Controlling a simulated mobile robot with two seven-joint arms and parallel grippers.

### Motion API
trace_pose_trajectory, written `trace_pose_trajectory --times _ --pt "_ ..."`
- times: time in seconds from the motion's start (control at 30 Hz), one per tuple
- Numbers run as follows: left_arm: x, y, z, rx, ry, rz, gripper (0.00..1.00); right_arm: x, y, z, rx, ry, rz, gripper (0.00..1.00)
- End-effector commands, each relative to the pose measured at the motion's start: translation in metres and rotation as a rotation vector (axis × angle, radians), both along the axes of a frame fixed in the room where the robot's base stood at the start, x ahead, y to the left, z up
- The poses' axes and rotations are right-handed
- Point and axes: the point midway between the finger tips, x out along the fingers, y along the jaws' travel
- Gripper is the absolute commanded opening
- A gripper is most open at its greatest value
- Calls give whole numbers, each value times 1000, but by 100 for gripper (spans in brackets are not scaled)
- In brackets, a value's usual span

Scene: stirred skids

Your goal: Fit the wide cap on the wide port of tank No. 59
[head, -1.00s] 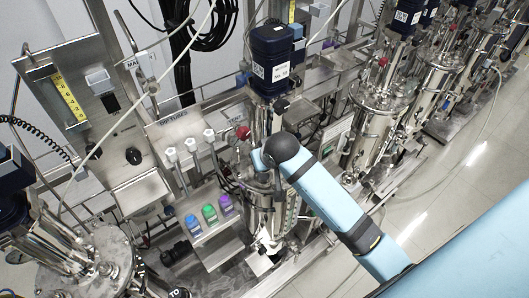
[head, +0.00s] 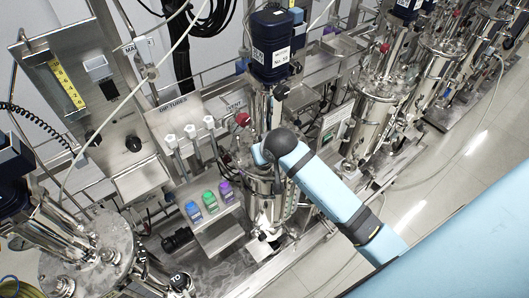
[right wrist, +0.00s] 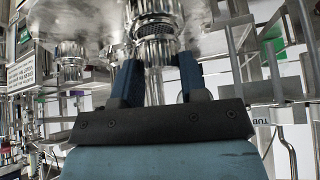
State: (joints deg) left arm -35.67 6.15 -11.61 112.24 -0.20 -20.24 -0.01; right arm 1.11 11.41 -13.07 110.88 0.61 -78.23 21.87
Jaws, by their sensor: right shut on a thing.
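The steel tank (head: 268,213) stands mid-picture in the head view under a dark blue motor (head: 274,42) with a small label, which seems to read No. 59. My right arm reaches in from the right to the tank's upper part, and its gripper is hidden there behind the wrist. In the right wrist view my right gripper (right wrist: 160,62) has its two dark blue fingers on either side of a shiny steel piece (right wrist: 154,50), apparently the wide cap, right below a steel fitting with a knurled band (right wrist: 153,29). I cannot tell whether they touch. My left gripper is not in view.
A smaller steel port (right wrist: 70,65) hangs to the left in the right wrist view. Blue, green and purple bottles (head: 210,202) stand on a shelf left of the tank. More tanks (head: 372,110) line the right, another (head: 90,255) stands lower left. Open floor (head: 420,200) lies right.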

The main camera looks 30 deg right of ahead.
Motion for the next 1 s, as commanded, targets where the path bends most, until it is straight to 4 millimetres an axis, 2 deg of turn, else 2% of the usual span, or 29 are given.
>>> trace_pose_trajectory --times 1.0 --pt "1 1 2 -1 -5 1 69 0 0 -10 0 0 0 0"
